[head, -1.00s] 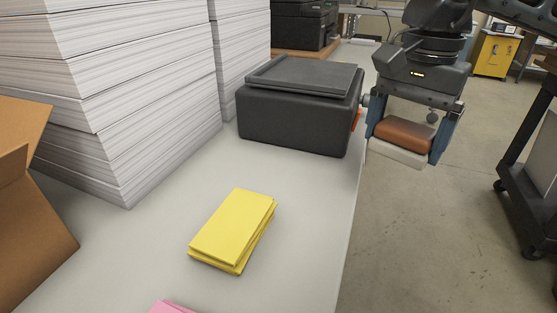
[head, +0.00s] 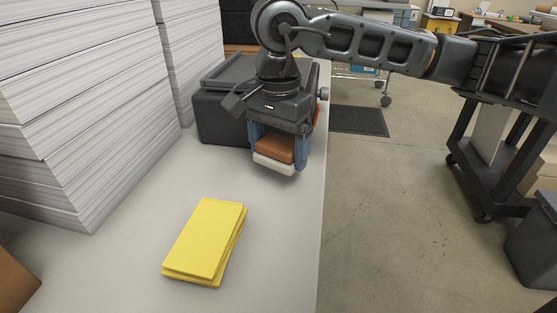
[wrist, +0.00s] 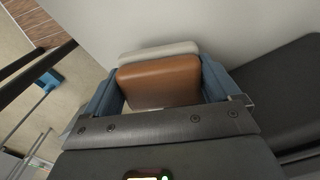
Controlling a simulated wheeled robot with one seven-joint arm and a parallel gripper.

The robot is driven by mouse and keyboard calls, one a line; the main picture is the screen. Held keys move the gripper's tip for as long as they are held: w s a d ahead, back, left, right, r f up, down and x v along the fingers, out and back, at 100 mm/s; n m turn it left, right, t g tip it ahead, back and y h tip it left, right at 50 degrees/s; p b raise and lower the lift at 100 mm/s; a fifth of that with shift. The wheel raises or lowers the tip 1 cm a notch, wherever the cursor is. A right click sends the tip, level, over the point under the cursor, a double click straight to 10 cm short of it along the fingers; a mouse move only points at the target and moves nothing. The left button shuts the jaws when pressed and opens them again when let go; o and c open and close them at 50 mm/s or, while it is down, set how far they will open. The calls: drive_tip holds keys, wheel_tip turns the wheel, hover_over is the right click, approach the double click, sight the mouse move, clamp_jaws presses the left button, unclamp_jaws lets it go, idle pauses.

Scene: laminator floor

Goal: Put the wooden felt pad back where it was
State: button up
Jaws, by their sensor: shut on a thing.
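The wooden felt pad (head: 274,149) has a brown wooden top and a pale felt underside (head: 273,166). My gripper (head: 277,157) is shut on it, with a blue finger at each side. In the head view it is above the light tabletop, near the right edge and in front of the dark grey machine. I cannot tell whether the felt touches the table. In the wrist view the pad (wrist: 160,82) sits between the fingers, with the table surface beyond it.
A yellow stack of paper (head: 206,241) lies on the table in front. Tall white paper stacks (head: 80,110) stand at the left. The dark grey machine (head: 221,118) is behind my gripper. A dark cart (head: 478,185) stands on the floor at right. The table between yellow stack and right edge is bare.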

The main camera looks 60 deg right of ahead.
sight(278, 163)
wheel_tip(278, 163, down, 4)
drive_tip(key=shift+r, duration=0.15)
drive_tip(key=shift+f, duration=0.2)
drive_tip(key=o, duration=0.7)
drive_tip(key=shift+r, duration=0.1)
drive_tip(key=shift+o, duration=0.2)
drive_tip(key=shift+r, duration=0.15)
wheel_tip(278, 163, up, 12)
